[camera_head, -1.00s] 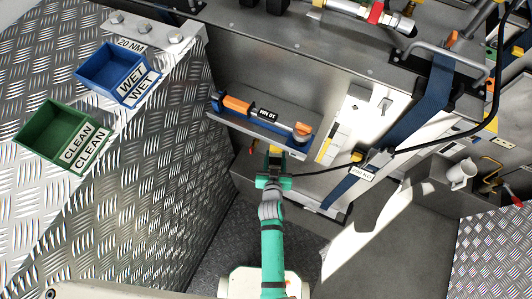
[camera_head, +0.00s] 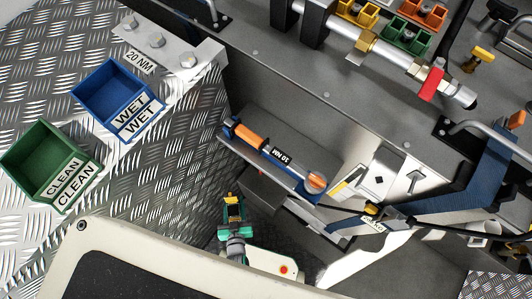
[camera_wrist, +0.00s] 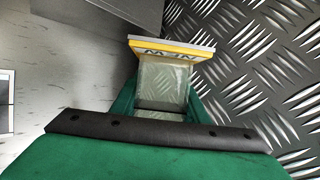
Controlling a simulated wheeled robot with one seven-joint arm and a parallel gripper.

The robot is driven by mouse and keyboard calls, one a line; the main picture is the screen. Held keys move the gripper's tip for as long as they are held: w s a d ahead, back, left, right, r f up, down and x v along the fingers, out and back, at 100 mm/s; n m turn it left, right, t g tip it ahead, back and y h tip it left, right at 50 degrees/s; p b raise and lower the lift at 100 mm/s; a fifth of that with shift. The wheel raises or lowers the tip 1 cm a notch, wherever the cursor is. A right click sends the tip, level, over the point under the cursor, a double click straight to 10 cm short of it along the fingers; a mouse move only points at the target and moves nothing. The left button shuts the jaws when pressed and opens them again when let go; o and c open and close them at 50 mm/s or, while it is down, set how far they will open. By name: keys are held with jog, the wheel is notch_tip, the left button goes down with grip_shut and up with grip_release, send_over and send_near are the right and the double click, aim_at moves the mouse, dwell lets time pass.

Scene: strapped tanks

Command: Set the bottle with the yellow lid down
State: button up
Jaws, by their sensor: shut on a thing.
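The bottle with the yellow lid (camera_wrist: 163,82) is a clear, boxy container in the wrist view. Its yellow lid (camera_wrist: 178,52) faces away from the wrist and bears dark lettering, upside down in this view. My gripper (camera_wrist: 160,106) is shut on the bottle's clear body, with green jaws on either side. In the head view my gripper (camera_head: 232,212) is small, with a bit of yellow (camera_head: 233,197) at its tip. It shows in front of the grey bench, below and left of the tray with the torque wrench. Whether the bottle touches any surface cannot be told.
A blue WET bin (camera_head: 112,95) and a green CLEAN bin (camera_head: 45,160) stand on the tread plate at left. An orange-and-blue torque wrench (camera_head: 270,152) lies in a tray. A blue strap (camera_head: 465,185) and black cable cross at right. Tread plate (camera_wrist: 255,70) fills the wrist view's right side.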

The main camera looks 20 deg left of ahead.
jog(key=shift+a, duration=0.25)
jog(key=w+d, duration=0.3)
jog(key=w, duration=0.6)
jog(key=w+d, duration=0.3)
jog(key=w, duration=0.6)
jog(key=shift+w+d+f, duration=0.1)
jog(key=shift+d+f, duration=0.05)
jog(key=shift+f, duration=1.45)
jog(key=shift+d+f, duration=0.15)
jog(key=shift+f, duration=1.45)
jog(key=shift+w+f, duration=0.15)
jog(key=shift+f, duration=0.1)
jog(key=shift+f, duration=0.15)
jog(key=o, duration=1)
